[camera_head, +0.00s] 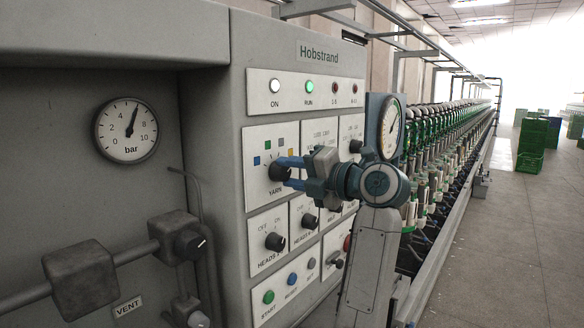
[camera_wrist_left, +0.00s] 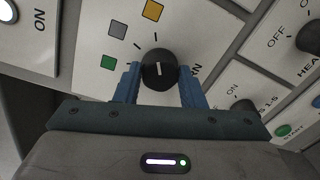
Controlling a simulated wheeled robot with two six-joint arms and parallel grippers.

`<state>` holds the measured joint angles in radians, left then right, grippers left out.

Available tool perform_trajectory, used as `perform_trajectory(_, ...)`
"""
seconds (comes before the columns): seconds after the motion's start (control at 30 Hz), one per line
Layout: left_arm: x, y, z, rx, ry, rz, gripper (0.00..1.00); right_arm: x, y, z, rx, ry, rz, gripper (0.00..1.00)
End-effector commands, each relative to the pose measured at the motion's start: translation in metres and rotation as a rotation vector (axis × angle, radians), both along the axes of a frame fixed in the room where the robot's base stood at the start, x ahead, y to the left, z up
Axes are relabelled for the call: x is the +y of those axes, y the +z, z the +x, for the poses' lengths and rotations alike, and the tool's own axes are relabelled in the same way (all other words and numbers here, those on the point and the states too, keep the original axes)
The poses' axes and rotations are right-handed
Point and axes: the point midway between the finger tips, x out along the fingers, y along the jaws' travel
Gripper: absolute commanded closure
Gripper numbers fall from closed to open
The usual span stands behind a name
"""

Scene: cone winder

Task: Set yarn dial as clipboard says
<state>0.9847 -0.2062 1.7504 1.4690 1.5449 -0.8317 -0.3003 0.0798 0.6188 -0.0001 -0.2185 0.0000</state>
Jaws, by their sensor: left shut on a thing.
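The yarn dial (camera_head: 279,172) is a black round knob on a white plate of the grey machine panel, with coloured squares around its upper side. My left gripper (camera_head: 288,172) has its blue fingers on either side of this dial and is shut on it. In the left wrist view the dial (camera_wrist_left: 159,70) sits between the fingers, and its white line runs roughly toward the orange square (camera_wrist_left: 153,11). A grey square (camera_wrist_left: 116,27) and a green square (camera_wrist_left: 108,62) show beside it. The blue square (camera_head: 257,160) shows only in the head view. No clipboard is in view. My right gripper is not in view.
Another knob (camera_head: 275,241) and a row of buttons (camera_head: 268,297) lie below the dial. A pressure gauge (camera_head: 127,130) and grey pipework with a valve block (camera_head: 80,279) are at left. A long spindle row (camera_head: 445,160) recedes at right beside open floor (camera_head: 510,240).

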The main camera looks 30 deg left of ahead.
Motion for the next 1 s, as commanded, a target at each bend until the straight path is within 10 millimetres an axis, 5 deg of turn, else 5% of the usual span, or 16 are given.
perform_trajectory(0.63, -0.0001, 0.0007, 0.0006, 0.051, -0.002, 0.006, 0.87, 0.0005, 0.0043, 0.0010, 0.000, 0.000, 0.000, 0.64)
perform_trajectory(0.67, -0.0001, 0.0007, 0.0006, 0.051, -0.002, 0.006, 0.60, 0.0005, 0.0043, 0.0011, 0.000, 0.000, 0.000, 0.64)
perform_trajectory(0.77, -0.0001, 0.0006, 0.0005, 0.050, -0.001, 0.005, 0.42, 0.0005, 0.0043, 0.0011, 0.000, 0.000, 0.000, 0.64)
perform_trajectory(1.0, -0.0002, 0.0001, 0.0003, 0.050, 0.000, 0.005, 0.42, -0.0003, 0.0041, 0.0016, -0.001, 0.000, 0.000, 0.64)
